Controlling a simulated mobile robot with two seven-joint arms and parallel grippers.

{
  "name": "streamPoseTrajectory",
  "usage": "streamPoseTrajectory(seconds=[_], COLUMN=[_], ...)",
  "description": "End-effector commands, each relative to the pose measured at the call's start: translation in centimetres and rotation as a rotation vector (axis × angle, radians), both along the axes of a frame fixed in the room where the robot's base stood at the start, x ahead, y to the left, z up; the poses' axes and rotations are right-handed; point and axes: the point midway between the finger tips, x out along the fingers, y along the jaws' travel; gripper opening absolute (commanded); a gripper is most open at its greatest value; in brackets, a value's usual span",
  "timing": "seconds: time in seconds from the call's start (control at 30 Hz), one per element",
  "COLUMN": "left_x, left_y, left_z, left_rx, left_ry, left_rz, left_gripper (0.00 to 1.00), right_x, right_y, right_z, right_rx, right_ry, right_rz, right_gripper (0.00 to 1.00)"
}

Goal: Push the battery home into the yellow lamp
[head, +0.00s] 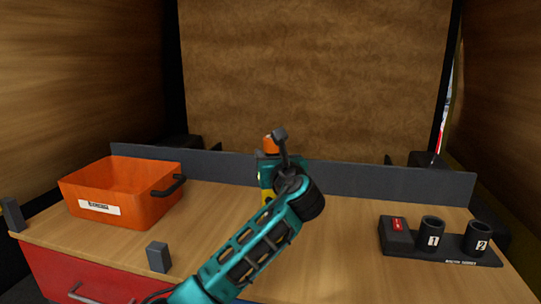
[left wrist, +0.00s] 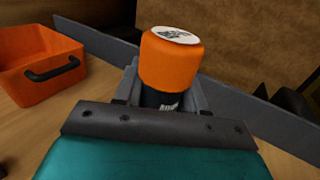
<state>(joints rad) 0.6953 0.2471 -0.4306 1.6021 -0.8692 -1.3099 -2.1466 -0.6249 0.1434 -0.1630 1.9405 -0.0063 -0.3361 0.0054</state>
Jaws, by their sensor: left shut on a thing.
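The battery is an orange-capped cylinder with a white printed label on top and a dark lower body; its orange cap (left wrist: 172,60) fills the middle of the left wrist view and also shows in the head view (head: 270,146). My left gripper (left wrist: 160,92) is shut on the battery's dark part, with a grey finger on each side. A small yellow patch, apparently the yellow lamp (head: 267,196), shows directly below the gripper in the head view. My arm hides most of it, so I cannot tell how deep the battery sits. My right gripper is not in view.
An orange bin (head: 150,205) with a dark handle stands at the left of the wooden bench. A dark holder with two numbered cups (head: 432,232) and a red-labelled block (head: 396,236) is at the right. A small dark block (head: 158,257) stands near the front. A grey ledge (head: 400,184) runs behind.

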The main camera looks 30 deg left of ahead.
Motion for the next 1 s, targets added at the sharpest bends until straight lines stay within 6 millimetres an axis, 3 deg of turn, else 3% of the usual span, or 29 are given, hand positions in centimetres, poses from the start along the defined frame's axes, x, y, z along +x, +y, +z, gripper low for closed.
streamPoseTrajectory(seconds=[1.0], left_x=[0.0], left_y=[0.0], left_z=[-2.5], left_rx=[0.001], left_ry=[0.001], left_rz=[0.000], left_gripper=[0.05], right_x=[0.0], right_y=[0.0], right_z=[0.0], right_rx=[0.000], right_ry=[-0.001], right_rz=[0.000], right_gripper=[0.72])
